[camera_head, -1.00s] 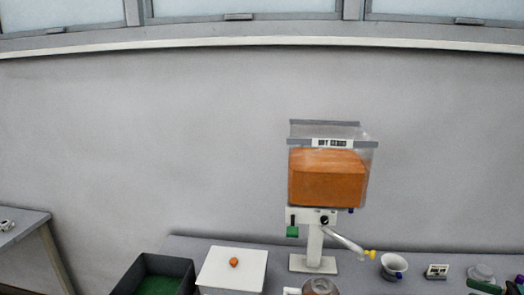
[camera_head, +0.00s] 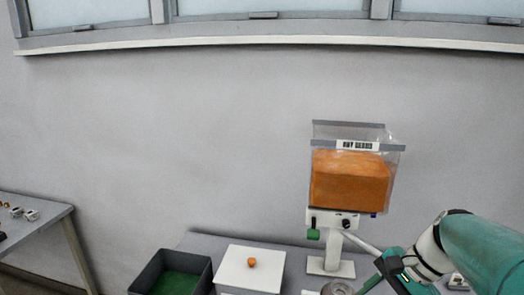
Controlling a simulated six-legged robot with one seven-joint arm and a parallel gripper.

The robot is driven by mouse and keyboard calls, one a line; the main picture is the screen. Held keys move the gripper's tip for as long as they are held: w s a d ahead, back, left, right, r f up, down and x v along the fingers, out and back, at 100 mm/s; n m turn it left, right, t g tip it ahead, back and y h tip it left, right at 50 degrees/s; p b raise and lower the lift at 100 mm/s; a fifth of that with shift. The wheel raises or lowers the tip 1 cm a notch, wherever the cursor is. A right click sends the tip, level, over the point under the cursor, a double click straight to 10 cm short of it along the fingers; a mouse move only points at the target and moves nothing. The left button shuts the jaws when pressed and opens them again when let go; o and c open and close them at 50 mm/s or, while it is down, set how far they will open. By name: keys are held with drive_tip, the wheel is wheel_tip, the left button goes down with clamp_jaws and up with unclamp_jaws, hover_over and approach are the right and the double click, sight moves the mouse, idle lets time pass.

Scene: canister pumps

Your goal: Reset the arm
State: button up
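My teal and white arm reaches in from the right edge. My dark gripper (camera_head: 384,274) is at its end, low in the picture, just right of the dispenser's stand. Its fingers are small and partly cut off, so I cannot tell whether they are open or shut. The dispenser (camera_head: 350,181) is a clear canister of orange contents with a labelled front, on a white stand (camera_head: 331,264). Its grey lever (camera_head: 361,242) slopes down toward my gripper, which hides the lever's end. I cannot tell whether they touch. A round jar (camera_head: 337,288) shows at the bottom edge.
A dark bin (camera_head: 205,275) with a green inside is farther left. A side table (camera_head: 48,212) with small items stands far left. My arm covers the right of the bench.

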drive_tip(key=s+a+r+n+t+h, duration=0.1)
drive_tip(key=s+a+n+t+h, duration=0.3)
drive_tip(key=s+a+n, duration=0.4)
drive_tip(key=n+h, duration=0.1)
drive_tip(key=n, duration=0.3)
drive_tip(key=shift+a+h, duration=0.3)
drive_tip(key=shift+a, duration=0.1)
drive_tip(key=shift+r, duration=0.1)
